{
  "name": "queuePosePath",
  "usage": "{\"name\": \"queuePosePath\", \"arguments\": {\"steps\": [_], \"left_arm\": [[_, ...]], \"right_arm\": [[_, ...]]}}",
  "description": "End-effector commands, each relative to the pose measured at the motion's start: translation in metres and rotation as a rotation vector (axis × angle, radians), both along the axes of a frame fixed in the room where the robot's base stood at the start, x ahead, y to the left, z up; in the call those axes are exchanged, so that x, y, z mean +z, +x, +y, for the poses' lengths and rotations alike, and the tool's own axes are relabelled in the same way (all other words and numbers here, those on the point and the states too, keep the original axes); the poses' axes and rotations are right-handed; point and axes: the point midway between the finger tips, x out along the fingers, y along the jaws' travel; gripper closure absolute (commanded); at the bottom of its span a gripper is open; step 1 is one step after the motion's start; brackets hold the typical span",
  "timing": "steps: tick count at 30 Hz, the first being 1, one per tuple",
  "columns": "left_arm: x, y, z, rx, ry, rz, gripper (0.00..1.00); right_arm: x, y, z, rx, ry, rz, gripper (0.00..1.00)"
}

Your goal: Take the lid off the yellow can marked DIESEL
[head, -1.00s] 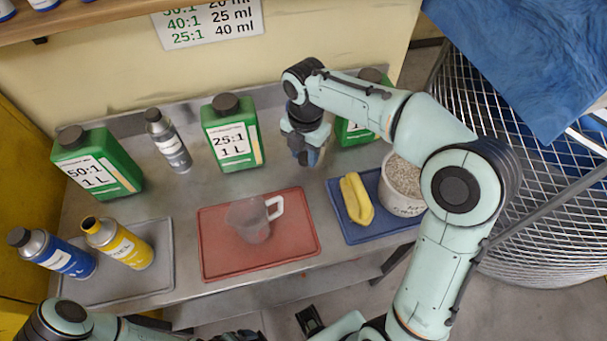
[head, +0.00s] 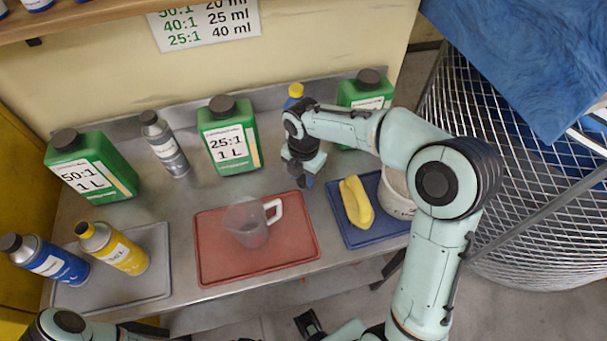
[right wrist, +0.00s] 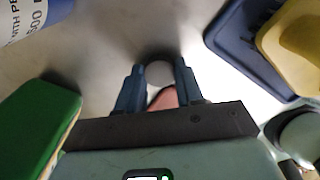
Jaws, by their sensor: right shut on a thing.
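A yellow can (head: 122,254) with a white label, too blurred to read, stands on the grey tray (head: 150,288) at the left. Its top (head: 84,230) looks yellow with a darker upper face. My right gripper (head: 306,183) is well right of it, between the red mat and the blue mat, pointing down above the bench.
A blue can (head: 48,258) stands beside the yellow one. A measuring cup (head: 247,228) is on the red mat (head: 212,270). A yellow object (head: 356,202) lies on the blue mat (head: 372,237). Green jugs (head: 229,137) and a yellow-capped can (head: 295,91) stand along the back.

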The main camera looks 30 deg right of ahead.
Motion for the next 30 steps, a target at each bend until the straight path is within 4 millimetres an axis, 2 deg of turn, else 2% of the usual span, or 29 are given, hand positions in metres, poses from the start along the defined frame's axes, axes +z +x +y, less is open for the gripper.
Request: {"name": "queuePosePath", "arguments": {"steps": [1,2,3,4,13,17,30], "left_arm": [[-0.001,-0.001,0.000,0.000,0.000,0.001,0.04],[-0.001,0.000,0.000,0.000,0.000,0.001,0.04],[-0.001,0.000,0.000,0.000,0.000,0.000,0.04],[-0.001,0.000,0.000,0.000,0.000,0.000,0.04],[0.000,0.000,0.000,0.000,0.000,0.000,0.04],[0.002,0.001,0.000,0.000,0.000,-0.001,0.04],[0.018,0.008,0.000,0.000,0.000,-0.009,0.04]], "right_arm": [[-0.003,0.000,0.000,0.000,0.000,0.002,1.00],[-0.003,0.000,0.000,0.000,0.000,0.001,0.57],[-0.002,0.000,0.000,0.000,0.000,0.001,0.44],[-0.002,0.000,0.000,0.000,0.000,0.001,0.38],[-0.001,0.000,0.000,0.000,0.000,0.001,0.38],[0.011,0.000,0.000,0.000,0.000,-0.001,0.38],[0.100,0.001,0.000,0.001,0.000,-0.003,0.38]]}}
